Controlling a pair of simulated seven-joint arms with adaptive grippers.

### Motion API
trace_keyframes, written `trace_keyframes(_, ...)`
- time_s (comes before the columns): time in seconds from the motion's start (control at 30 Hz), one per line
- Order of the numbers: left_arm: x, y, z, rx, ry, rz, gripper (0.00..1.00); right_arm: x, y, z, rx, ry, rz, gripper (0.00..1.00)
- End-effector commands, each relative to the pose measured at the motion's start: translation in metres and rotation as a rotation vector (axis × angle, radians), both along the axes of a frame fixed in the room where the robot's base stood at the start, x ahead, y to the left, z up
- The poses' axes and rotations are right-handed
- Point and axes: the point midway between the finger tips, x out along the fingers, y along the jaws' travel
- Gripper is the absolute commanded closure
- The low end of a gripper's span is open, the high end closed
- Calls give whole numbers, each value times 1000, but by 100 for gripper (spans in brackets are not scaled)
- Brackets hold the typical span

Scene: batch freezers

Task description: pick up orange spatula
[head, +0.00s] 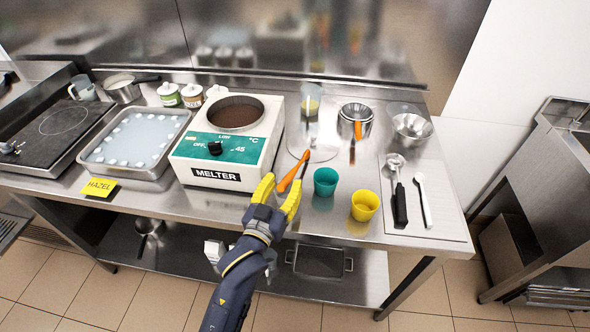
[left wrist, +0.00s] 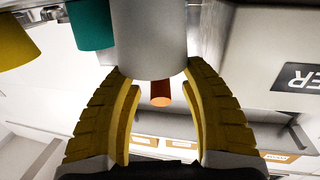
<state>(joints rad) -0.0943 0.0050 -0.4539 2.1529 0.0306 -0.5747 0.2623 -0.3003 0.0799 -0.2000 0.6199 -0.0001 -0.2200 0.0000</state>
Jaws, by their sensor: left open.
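The orange spatula (head: 292,173) lies slantwise on the steel table, just right of the melter, its handle towards the front edge. My left gripper (head: 281,185) is open, with its yellow fingers at the near end of the handle. In the left wrist view, the orange handle end (left wrist: 160,92) shows between the two open fingers (left wrist: 161,105), apart from both. A pale grey cylinder (left wrist: 148,40) hides what lies beyond it there; I cannot tell what it is. The spatula's far end is hard to make out. My right gripper is not in view.
The white melter (head: 190,165) stands close left of the gripper. A teal cup (head: 325,182) and a yellow cup (head: 365,206) stand close right. A clear stand (head: 312,140) and a steel pot (head: 355,118) are behind. Utensils lie on a tray (head: 445,215) further right.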

Motion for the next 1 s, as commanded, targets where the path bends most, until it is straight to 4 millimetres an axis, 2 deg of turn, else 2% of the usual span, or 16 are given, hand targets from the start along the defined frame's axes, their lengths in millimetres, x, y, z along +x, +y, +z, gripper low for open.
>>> trace_keyframes(0.23,0,0,0,0,0,0,56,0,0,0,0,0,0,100)
trace_keyframes(0.6,0,0,0,0,0,0,99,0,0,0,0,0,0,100)
trace_keyframes(1.0,0,0,0,0,0,0,100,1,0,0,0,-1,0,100)
